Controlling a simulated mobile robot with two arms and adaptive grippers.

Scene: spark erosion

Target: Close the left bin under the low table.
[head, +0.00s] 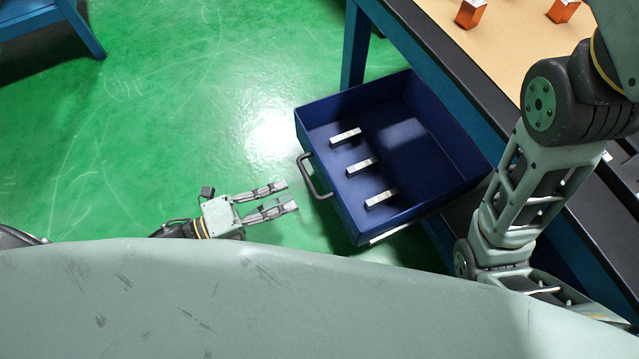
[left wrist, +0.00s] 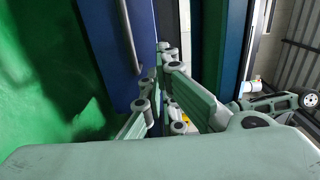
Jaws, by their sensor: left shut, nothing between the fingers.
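The dark blue bin (head: 425,120) is pulled out from under the low table (head: 440,55) and stands open. Its handle (head: 313,178) is on the side facing away from the table. Three small pale metal bars (head: 362,166) lie inside it. My left gripper (head: 289,196) is shut and empty, a little left of the handle in the head view and apart from it. In the left wrist view the fingers (left wrist: 170,58) show beside the bin's blue front (left wrist: 112,50) and its handle (left wrist: 130,38). My right gripper is out of view; only its arm shows.
Copper-coloured blocks (head: 470,13) stand on the tan tabletop. A blue table leg (head: 354,48) is just behind the bin. The green floor (head: 190,110) left of the bin is clear. Another blue piece of furniture (head: 88,30) stands at the top left.

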